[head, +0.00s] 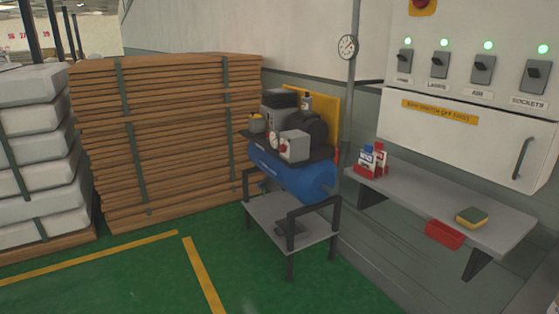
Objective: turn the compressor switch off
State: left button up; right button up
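A compressor with a blue tank (296,178) stands on a grey stand near the wall, in the middle of the head view. On its front is a light grey box (294,147) with a small red knob (282,149) and a round gauge (273,140) beside it. A white wall panel (440,85) at the upper right has a row of several dark rotary switches, each under a lit green lamp. One switch (482,69) seems labelled AIR and the rightmost (536,76) SOCKETS; the other labels are hard to read. Neither gripper is in view.
A grey shelf (430,205) under the panel holds small red, white and blue items (373,160) and a yellow-green sponge (471,216). Green floor (130,280) lies open in front.

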aim_at(282, 148)
jog(key=i+z, duration=0.15)
jog(key=i, duration=0.4)
jog(key=i+j+z, duration=0.15)
jog(key=i+z, duration=0.3)
jog(key=i+j+z, duration=0.2)
jog(key=z, duration=0.2)
